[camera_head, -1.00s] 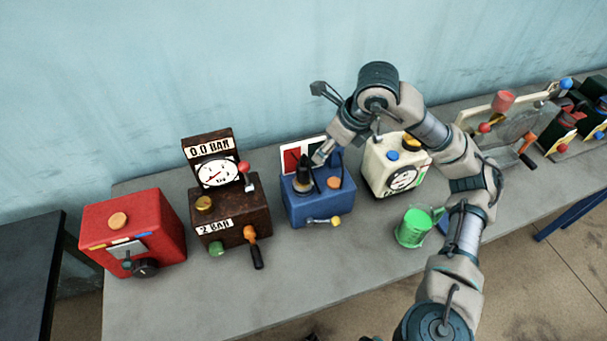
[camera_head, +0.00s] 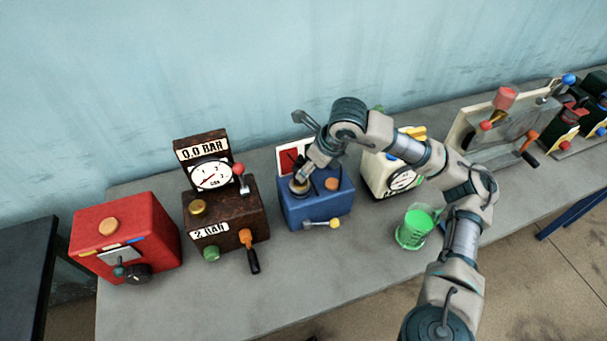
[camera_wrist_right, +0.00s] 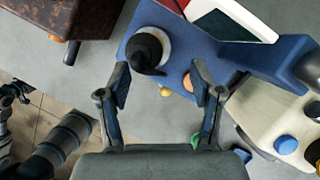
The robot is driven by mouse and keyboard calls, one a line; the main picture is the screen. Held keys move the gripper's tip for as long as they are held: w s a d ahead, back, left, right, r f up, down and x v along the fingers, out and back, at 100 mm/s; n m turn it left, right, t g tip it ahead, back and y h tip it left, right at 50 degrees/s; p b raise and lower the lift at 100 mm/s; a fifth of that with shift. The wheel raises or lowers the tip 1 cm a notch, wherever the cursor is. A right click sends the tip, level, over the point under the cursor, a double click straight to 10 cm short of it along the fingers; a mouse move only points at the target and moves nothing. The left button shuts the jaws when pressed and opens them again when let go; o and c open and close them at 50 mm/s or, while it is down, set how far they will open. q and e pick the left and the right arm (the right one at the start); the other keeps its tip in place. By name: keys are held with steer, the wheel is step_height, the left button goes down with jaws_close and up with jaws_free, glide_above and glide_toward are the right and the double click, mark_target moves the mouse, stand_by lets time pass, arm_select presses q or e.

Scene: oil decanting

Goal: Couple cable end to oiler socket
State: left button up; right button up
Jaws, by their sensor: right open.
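A blue box (camera_head: 316,204) stands on the table with a pale round ring (camera_head: 299,187) on top. In the right wrist view, a black cone-shaped piece (camera_wrist_right: 147,52) with a bent tip sits over this ring. I cannot tell whether it is the cable end or which part is the oiler socket. My right gripper (camera_head: 303,178) is over the box's left part; its wrist hides the black piece in the head view. In the wrist view my right gripper (camera_wrist_right: 161,85) is open, its fingers apart, with the black piece ahead, toward the left finger. Nothing is clasped.
A brown gauge box (camera_head: 227,213) and a red box (camera_head: 125,238) stand left. A cream gauge box (camera_head: 385,177) is close on the right, with a green cup (camera_head: 415,228) before it. Dark parts, perhaps my left arm, show low left in the wrist view.

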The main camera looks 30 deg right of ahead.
mark_target(296, 184)
steer(key=f, duration=0.1)
steer(key=w+a+f, duration=0.1)
steer(key=a+f, duration=0.1)
steer(key=shift+w+a+f, duration=0.1)
steer(key=shift+w, duration=0.3)
steer(key=shift+w+a+f, duration=0.1)
steer(key=shift+a, duration=0.3)
steer(key=shift+d, duration=0.5)
steer(key=shift+d+f, duration=0.15)
steer(key=shift+d, duration=0.2)
steer(key=c, duration=0.8)
steer(key=shift+a, duration=0.15)
steer(key=c, duration=0.3)
arm_select(q)
steer(key=shift+s+a+r, duration=0.15)
steer(key=shift+a+r, duration=0.35)
steer(key=shift+r, duration=0.25)
arm_select(e)
steer(key=shift+a, duration=0.3)
steer(key=shift+c, duration=0.2)
